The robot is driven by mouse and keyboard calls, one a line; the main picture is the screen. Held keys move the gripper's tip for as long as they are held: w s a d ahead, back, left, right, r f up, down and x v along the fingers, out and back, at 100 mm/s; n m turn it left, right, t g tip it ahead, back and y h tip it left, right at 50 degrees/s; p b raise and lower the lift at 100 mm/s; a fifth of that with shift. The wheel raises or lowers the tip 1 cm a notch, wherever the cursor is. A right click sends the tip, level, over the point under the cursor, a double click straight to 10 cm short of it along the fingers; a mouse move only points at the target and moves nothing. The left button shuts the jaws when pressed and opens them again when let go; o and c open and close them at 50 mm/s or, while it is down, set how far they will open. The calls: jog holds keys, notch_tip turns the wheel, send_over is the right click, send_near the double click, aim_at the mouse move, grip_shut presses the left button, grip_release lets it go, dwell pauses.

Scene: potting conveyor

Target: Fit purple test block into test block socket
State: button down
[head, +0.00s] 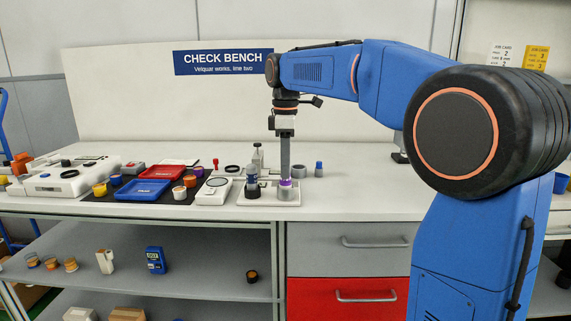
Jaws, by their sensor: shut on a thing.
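My gripper (285,177) points straight down over the check bench and is shut on the purple test block (286,183). Only a small purple band of the block shows below the fingers. The block is right at the top of a short grey round piece (286,193) on a white base plate (262,202), which looks like the test block socket. The view is too small to tell whether the block is inside the socket, resting on it or just above it. The block looks roughly upright.
A dark upright fixture (252,186) stands close left of the gripper on the same plate. A grey ring (299,170) and a small blue piece (319,169) are to the right. Blue (142,191) and red (166,171) trays lie left.

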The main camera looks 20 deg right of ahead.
jog(key=shift+f, duration=0.35)
jog(key=c, duration=1.5)
grip_release()
jog(key=shift+o, duration=0.2)
jog(key=shift+r, duration=0.1)
notch_tip(320, 180, up, 17)
jog(key=shift+s, duration=0.1)
jog(key=s+d+f+m+t, duration=0.2)
jog(key=s+f+m, duration=0.5)
jog(key=s+f, duration=0.9)
jog(key=s+d+f+m+t, duration=0.2)
jog(key=s+d+f+m, duration=0.3)
jog(key=s+f, duration=1.2)
notch_tip(320, 180, down, 4)
jog(key=shift+s+r+m+t, duration=0.15)
jog(key=shift+m+t, duration=0.25)
jog(key=shift+m, duration=0.8)
